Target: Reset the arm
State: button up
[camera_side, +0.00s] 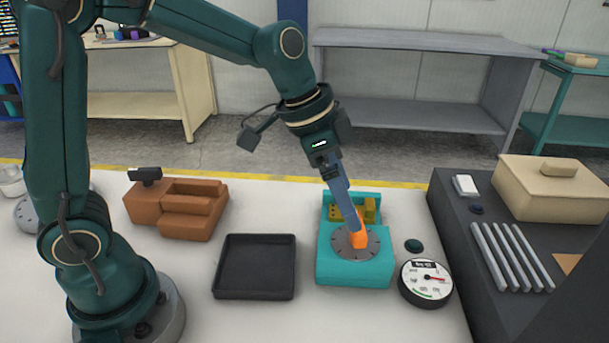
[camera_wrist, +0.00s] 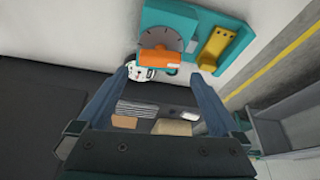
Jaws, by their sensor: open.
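My gripper (camera_side: 351,224) reaches down over the teal fixture (camera_side: 338,274) in the side view, its tips beside the orange block (camera_side: 360,238). The block sits on the round grey dial (camera_side: 344,251) on the fixture. In the wrist view my gripper (camera_wrist: 161,74) is open, with its two blue-grey fingers apart. There the orange block (camera_wrist: 160,57) shows just beyond the fingertips, and nothing shows held between them. I cannot tell whether a finger touches the block. A yellow bracket (camera_side: 370,209) stands at the fixture's back.
A black tray (camera_side: 255,290) and a brown stepped block (camera_side: 183,212) lie to the left. A round gauge (camera_side: 425,281) and a dark green button (camera_side: 414,246) lie to the right. A dark raised bench (camera_side: 462,217) with a beige box (camera_side: 548,192) and grey bars stands further right.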

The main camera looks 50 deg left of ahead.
jog(key=s+a+r+n+t+y, duration=0.1)
jog(key=s+a+r+n+t, duration=0.15)
jog(key=s+r, duration=0.4)
jog(key=s+a+f+n+y, duration=0.1)
jog(key=s+a+f+n, duration=0.3)
jog(key=s, duration=0.5)
jog(key=shift+f+n+g+y, duration=0.3)
jog(key=shift+n+g+y, duration=0.05)
jog(key=shift+y, duration=0.05)
